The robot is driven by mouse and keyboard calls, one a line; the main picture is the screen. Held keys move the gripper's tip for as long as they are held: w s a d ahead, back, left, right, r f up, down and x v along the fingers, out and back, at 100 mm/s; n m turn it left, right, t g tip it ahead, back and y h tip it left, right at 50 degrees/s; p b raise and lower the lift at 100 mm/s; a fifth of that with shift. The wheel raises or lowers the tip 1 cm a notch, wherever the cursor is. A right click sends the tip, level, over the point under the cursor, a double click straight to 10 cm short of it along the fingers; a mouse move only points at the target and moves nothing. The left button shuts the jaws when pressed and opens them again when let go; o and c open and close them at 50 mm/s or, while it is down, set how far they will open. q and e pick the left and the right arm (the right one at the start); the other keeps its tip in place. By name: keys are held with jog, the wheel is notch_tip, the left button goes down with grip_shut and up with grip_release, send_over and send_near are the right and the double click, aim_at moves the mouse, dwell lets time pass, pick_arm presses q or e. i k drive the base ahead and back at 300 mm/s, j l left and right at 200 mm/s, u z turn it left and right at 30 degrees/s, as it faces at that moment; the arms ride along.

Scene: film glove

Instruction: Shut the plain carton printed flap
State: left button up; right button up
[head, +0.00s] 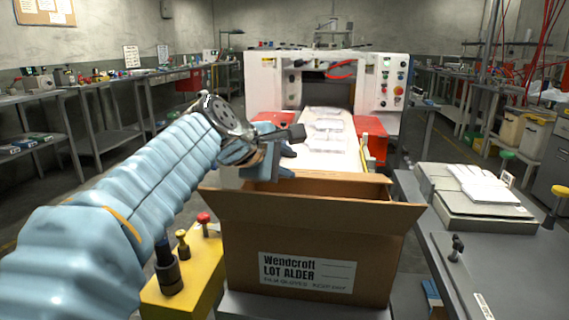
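A brown carton (240,245) stands open-topped in the middle foreground of the head view. A white label (307,272) reading "Wendcroft LOT ALDER" is on its near face. The near flap (310,212) slopes outward toward me, and I see no print on it. A far panel or flap (335,188) shows behind the opening. My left gripper (283,152), on a light blue sleeved arm, is above the carton's far left corner. My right gripper is out of view.
A white machine (265,85) with a conveyor (325,145) of pale packs stands behind the carton. A yellow block (205,265) with knobs is close on the left. A grey table (480,255) with a tray of white packs (485,185) is on the right.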

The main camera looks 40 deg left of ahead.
aim_at(301, 173)
jog(key=k+z, duration=0.1)
jog(key=z, duration=0.3)
jog(key=k+j+u, duration=0.15)
jog(key=u, duration=0.3)
jog(key=k+j+u, duration=0.25)
jog(key=u, duration=0.25)
jog(key=k+j+u, duration=0.15)
jog(key=j, duration=0.15)
